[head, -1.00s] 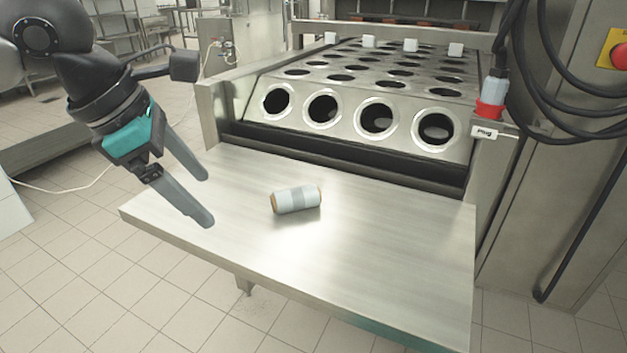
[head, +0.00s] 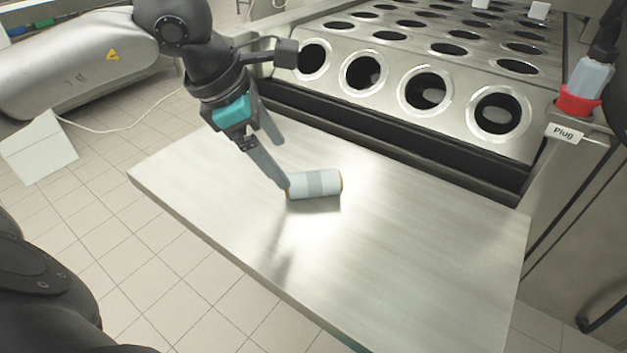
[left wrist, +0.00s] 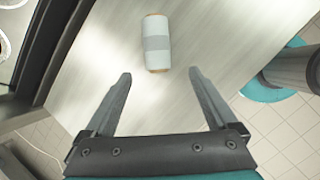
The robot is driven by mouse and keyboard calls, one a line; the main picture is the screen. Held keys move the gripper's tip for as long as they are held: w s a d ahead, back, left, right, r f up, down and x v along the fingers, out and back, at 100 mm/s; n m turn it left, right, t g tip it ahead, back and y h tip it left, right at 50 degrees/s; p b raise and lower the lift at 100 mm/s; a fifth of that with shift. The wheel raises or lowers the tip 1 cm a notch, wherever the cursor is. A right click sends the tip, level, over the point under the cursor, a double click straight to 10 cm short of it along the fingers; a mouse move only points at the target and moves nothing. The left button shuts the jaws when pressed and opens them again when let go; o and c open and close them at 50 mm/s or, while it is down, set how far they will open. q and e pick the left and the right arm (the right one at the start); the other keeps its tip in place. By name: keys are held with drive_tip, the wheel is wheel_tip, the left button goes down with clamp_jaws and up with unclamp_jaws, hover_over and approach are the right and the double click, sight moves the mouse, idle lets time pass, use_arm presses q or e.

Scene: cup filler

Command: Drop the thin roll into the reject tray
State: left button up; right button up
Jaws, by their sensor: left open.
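The roll (head: 314,184), white with a grey band and brown ends, lies on its side on the steel table. It also shows in the left wrist view (left wrist: 156,42), beyond the fingertips and roughly centred between them. My left gripper (head: 283,165) is open and empty, just left of the roll in the head view. In the left wrist view its two fingers (left wrist: 160,75) are spread apart with bare table between them. I see no reject tray in either view. My right gripper is not in view.
The steel table (head: 420,240) is otherwise bare. Behind it stands the filler plate (head: 445,60) with rows of round holes. A red and clear plug (head: 585,85) sits at the right, by a "Plug" label. A white box (head: 38,148) stands at the left.

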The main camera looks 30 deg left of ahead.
sight(305, 176)
use_arm(q)
drive_tip(key=x, duration=0.3)
drive_tip(key=shift+w+f+b, duration=0.2)
drive_tip(key=shift+f+b, duration=0.1)
drive_tip(key=shift+w+d+f, duration=0.35)
drive_tip(key=shift+w+f, duration=0.1)
drive_tip(key=shift+w+d+f+b, duration=0.25)
drive_tip(key=shift+w+f+b, duration=0.15)
drive_tip(key=shift+f, duration=0.2)
drive_tip(key=shift+w+d+f+b, duration=0.25)
drive_tip(key=shift+w+f, duration=0.15)
drive_tip(key=shift+f, duration=0.2)
drive_tip(key=shift+w+f, duration=0.2)
drive_tip(key=shift+f, duration=0.25)
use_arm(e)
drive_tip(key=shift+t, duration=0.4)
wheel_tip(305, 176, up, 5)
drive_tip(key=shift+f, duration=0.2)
use_arm(q)
clamp_jaws()
